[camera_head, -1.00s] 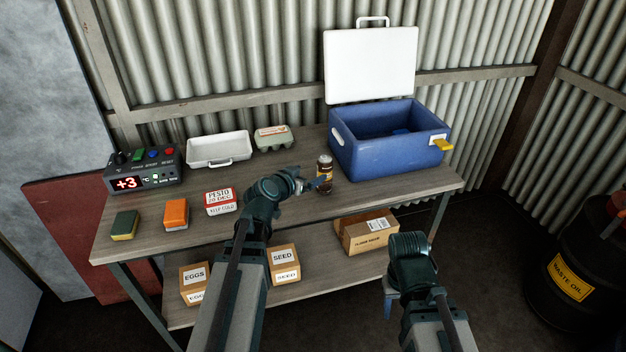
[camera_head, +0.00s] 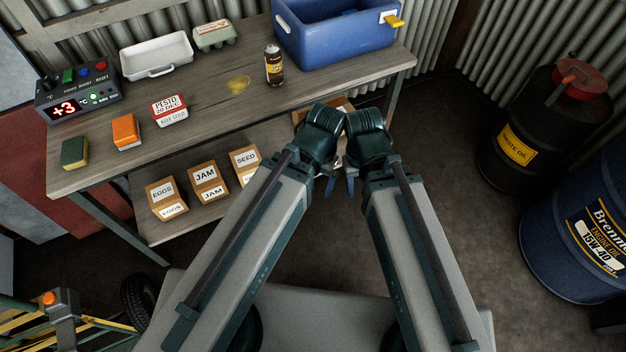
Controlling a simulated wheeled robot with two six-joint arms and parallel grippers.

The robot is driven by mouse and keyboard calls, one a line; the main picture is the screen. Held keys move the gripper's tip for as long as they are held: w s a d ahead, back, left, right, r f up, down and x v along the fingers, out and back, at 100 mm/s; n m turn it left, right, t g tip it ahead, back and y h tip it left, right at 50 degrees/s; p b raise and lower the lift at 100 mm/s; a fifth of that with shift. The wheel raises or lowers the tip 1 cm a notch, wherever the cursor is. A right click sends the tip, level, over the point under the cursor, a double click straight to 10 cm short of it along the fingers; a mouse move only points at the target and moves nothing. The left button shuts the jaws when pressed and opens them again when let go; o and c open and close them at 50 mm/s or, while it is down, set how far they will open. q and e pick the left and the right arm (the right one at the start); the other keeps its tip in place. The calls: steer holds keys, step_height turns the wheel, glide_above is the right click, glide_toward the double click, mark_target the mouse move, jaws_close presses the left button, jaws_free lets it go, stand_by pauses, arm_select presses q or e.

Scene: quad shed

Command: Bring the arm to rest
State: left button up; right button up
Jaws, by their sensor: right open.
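My two arms reach forward from the bottom, their dark wrists close together in front of the workbench (camera_head: 205,100). My right gripper (camera_head: 341,184) hangs below the wrists, small and partly hidden, with its jaws open and nothing seen between them. My left gripper is mostly hidden behind its own wrist, so its jaws cannot be made out. A dark can with a yellow-brown label (camera_head: 274,66) stands upright on the bench, apart from both arms.
On the bench are a blue cooler (camera_head: 335,40), white tray (camera_head: 156,55), egg carton (camera_head: 215,35), pesto box (camera_head: 170,110), orange block (camera_head: 126,132), sponge (camera_head: 75,152), control box (camera_head: 78,92) and yellowish spill (camera_head: 239,85). Labelled boxes (camera_head: 205,180) sit below. Drums (camera_head: 530,125) stand right.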

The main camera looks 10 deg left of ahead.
arm_select(q)
step_height(320, 180, up, 9)
steer(key=p, duration=0.8)
steer(key=shift+f+p, duration=0.15)
steer(key=shift+p, duration=0.25)
steer(key=shift+o, duration=0.4)
steer(key=shift+f, duration=0.2)
steer(key=shift+w, duration=0.1)
